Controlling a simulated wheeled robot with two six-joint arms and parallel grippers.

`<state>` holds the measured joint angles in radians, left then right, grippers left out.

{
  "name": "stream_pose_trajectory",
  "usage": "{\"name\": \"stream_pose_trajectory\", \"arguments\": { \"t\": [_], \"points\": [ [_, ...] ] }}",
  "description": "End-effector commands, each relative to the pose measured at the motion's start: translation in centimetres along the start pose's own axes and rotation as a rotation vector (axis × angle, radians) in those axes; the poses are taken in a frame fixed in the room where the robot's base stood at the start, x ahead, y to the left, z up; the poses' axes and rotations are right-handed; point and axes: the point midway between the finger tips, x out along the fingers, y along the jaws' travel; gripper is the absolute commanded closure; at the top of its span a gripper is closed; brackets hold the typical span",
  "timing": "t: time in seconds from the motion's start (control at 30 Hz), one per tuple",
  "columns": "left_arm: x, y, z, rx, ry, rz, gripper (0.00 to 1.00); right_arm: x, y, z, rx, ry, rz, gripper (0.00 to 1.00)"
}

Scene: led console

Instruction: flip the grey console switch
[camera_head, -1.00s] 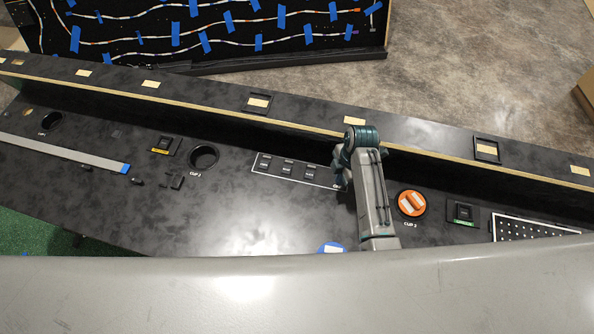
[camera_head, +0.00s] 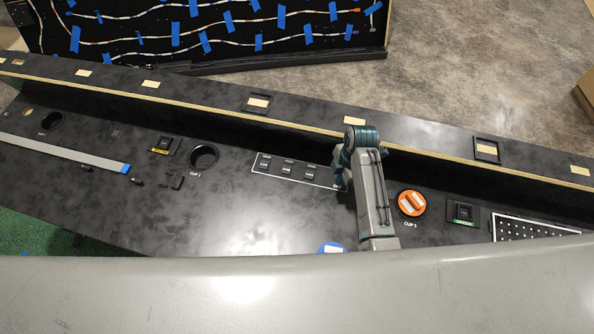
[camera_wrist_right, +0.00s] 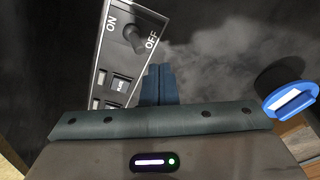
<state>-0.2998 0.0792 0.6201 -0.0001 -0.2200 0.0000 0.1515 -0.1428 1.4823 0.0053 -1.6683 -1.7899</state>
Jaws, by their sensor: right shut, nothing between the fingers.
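The grey console switch (camera_wrist_right: 134,38) is a small lever on a white-edged panel (camera_wrist_right: 118,60), between the printed words ON and OFF, in the right wrist view. I cannot tell for sure which way it leans. My right gripper (camera_wrist_right: 159,75) is shut and empty, with its blue fingers together. In the picture they are just below and right of the switch, apart from it. In the head view my right arm covers the right end of the switch panel (camera_head: 278,176), hiding the grey switch. My left gripper is not in view.
A raised ledge (camera_head: 420,140) runs along the console's back. An orange disc (camera_head: 412,203) and a green-labelled switch (camera_head: 464,213) are right of my arm. An empty cup hole (camera_head: 204,157) is at left. A blue round piece (camera_wrist_right: 290,98) is right in the wrist view.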

Motion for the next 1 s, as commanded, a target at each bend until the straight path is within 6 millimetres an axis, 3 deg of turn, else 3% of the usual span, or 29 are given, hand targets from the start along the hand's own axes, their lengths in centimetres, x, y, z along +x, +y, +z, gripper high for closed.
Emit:
{"name": "stream_pose_trajectory", "arguments": {
  "t": [1.0],
  "points": [
    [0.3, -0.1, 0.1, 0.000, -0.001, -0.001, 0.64, 2.3, 0.0, 0.4, 0.000, 0.000, 0.000, 1.00]
  ]
}}
